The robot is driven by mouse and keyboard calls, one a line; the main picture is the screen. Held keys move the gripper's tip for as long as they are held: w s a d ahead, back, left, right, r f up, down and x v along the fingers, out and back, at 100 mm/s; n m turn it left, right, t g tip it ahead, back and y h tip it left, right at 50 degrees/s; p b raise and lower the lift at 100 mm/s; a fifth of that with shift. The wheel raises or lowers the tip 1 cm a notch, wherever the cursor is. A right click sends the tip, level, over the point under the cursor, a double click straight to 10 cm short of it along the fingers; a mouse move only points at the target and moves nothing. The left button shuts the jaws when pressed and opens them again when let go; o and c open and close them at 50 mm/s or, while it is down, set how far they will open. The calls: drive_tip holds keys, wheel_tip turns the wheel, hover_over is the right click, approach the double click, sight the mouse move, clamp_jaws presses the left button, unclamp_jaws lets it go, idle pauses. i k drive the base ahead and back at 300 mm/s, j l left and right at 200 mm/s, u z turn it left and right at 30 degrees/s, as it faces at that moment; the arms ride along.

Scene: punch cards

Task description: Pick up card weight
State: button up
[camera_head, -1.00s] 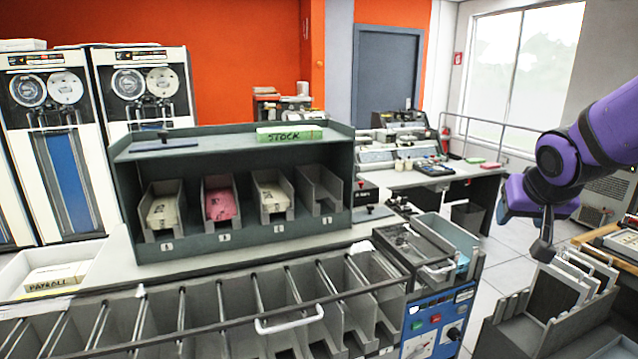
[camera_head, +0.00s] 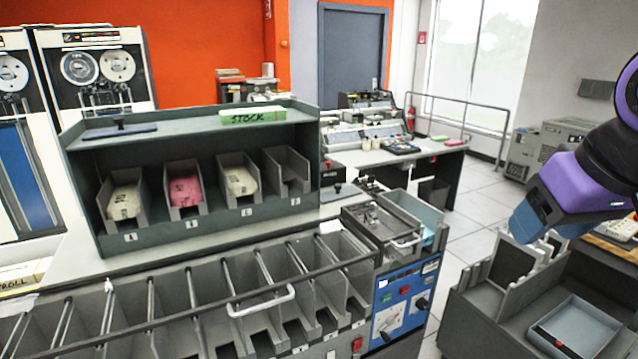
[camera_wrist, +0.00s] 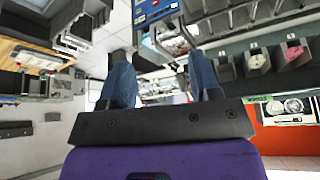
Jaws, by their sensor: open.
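A flat dark plate with an upright knob (camera_head: 120,131), which looks like a card weight, lies on top of the green-grey shelf unit (camera_head: 200,237) at left. A similar dark plate with a knob (camera_head: 341,193) lies on the counter right of the unit; I cannot tell which one the task means. My gripper (camera_head: 538,217) is at the right, far from both plates. In the wrist view its two blue fingers (camera_wrist: 162,85) are apart with nothing between them.
A green STOCK box (camera_head: 252,117) lies on the shelf unit, with card bins below. A card sorter with a rail and several pockets (camera_head: 245,300) stands in front. A grey rack with a tray (camera_head: 575,330) is below my gripper. Open floor (camera_head: 480,225) lies between.

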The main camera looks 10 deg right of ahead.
sight(339, 193)
drive_tip(key=i+l+u, duration=0.35)
drive_tip(key=i+l, duration=0.3)
drive_tip(key=i+l+u, duration=0.3)
drive_tip(key=i+l, duration=0.4)
drive_tip(key=l, duration=0.15)
